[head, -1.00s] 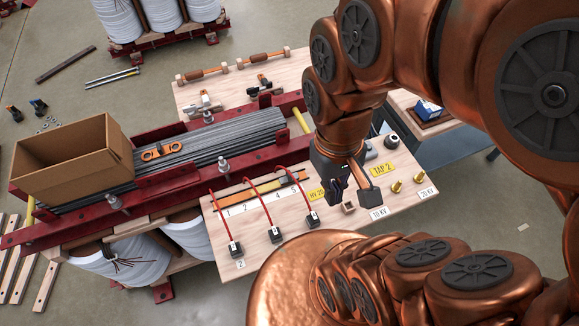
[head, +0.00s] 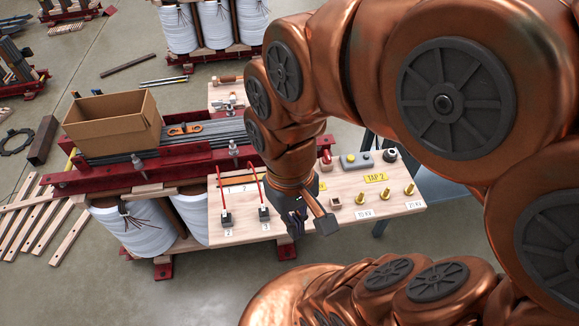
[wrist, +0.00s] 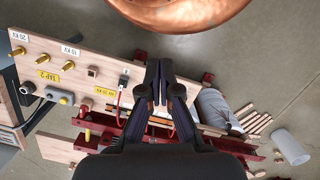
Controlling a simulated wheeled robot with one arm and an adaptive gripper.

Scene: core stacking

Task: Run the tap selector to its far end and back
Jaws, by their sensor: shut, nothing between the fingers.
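The wooden terminal board (head: 270,232) carries a yellow TAP 2 label (head: 376,178) with a round black knob (head: 390,155) just behind it. The knob looks like the tap selector; its pointing direction is too small to read. In the wrist view the knob (wrist: 27,87) and label (wrist: 48,77) are at the left. My gripper (head: 311,224) is over the middle of the board, left of the knob and well apart from it. In the wrist view its fingers (wrist: 158,78) are together with nothing between them. My gripper hides part of the board.
A grey button box (head: 355,162) sits left of the knob. Several brass posts (head: 385,195) stand along the front right of the board. Red leads with black ends (head: 226,217) are at the left. A cardboard box (head: 110,125) rests on the red frame.

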